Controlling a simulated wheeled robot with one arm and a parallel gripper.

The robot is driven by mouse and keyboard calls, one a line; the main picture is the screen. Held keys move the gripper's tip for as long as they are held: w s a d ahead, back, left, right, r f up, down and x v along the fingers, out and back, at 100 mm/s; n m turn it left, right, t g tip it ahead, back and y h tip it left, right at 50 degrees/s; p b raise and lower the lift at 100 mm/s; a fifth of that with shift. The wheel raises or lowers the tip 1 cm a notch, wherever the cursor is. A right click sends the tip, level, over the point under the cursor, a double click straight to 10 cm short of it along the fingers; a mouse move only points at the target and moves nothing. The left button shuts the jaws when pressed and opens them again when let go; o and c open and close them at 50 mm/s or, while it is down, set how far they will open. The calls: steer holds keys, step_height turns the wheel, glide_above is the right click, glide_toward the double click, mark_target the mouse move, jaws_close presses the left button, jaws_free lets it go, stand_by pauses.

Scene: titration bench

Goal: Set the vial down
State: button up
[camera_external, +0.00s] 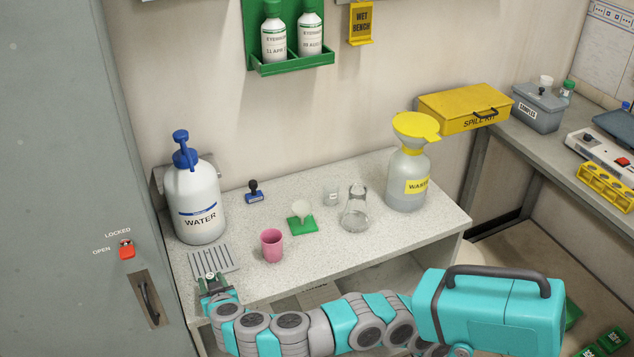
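My gripper (210,281) is at the front left of the speckled bench top (330,265), by the near edge of a grey slotted rack or drain plate (214,261). Something small, pale and dark green shows around the fingertips. It is too small to tell whether it is a vial or part of the gripper, or whether the fingers are shut on it. I cannot make out a vial for certain anywhere else on the bench.
A WATER bottle (198,203) stands behind the slotted plate. A pink cup (272,246), a funnel on a green base (301,218), a stamp (254,192), a small glass (331,195), a flask (354,212) and a WASTE bottle (408,178) stand rightward. The bench's front right is clear.

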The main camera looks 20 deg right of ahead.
steer(key=shift+o, duration=1)
steer(key=shift+s+r, duration=0.3)
steer(key=v, duration=0.7)
steer(key=shift+p, duration=0.45)
